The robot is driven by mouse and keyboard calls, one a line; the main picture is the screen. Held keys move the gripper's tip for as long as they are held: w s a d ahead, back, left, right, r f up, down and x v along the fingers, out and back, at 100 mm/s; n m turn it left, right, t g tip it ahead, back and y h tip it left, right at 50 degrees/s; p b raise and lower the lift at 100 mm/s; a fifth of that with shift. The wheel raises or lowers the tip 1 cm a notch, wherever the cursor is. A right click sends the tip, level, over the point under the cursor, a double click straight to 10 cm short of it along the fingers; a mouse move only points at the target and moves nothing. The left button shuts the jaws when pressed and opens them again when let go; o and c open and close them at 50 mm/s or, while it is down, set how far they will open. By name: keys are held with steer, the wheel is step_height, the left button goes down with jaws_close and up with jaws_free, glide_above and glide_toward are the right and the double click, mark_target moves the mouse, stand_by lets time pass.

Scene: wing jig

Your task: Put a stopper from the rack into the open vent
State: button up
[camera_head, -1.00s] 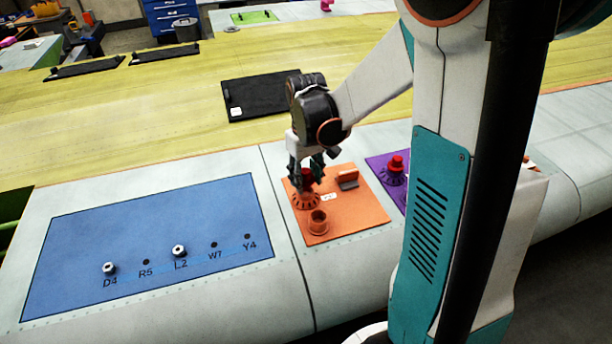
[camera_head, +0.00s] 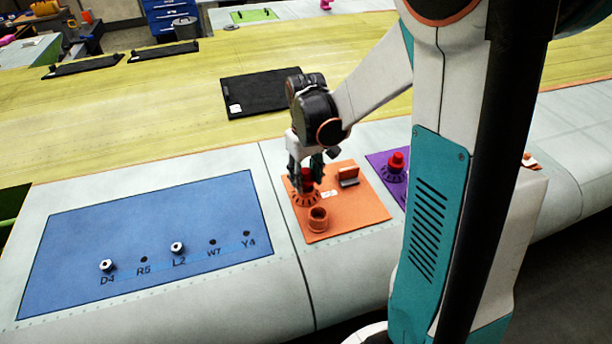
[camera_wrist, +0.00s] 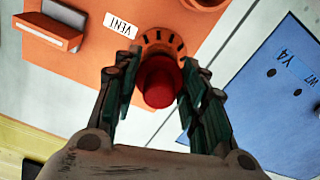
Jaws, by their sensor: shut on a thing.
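My gripper (camera_head: 307,180) is shut on a red stopper (camera_wrist: 160,82), one finger on each side of it. The stopper is right at the slotted orange ring (camera_head: 305,200) on the orange panel (camera_head: 350,215). The ring (camera_wrist: 160,40) shows past the stopper in the wrist view, where a "VENT" label (camera_wrist: 120,25) lies beside it. The stopper's lower end is hidden, so I cannot tell how far it sits in the ring. No rack is clearly identifiable in view.
An open orange cup (camera_head: 318,219) stands close to the ring. A block with a grey face (camera_head: 348,177) is on the same panel. A purple panel (camera_head: 377,162) carries another red stopper (camera_head: 397,160). The blue panel (camera_head: 130,235) has two white-rimmed pieces and several holes.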

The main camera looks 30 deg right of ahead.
steer(key=shift+f+b, duration=0.75)
steer(key=shift+f, duration=0.15)
steer(key=o, duration=1.1)
steer(key=shift+r, duration=0.2)
step_height(320, 180, up, 12)
steer(key=shift+f, duration=0.1)
steer(key=shift+s, duration=0.1)
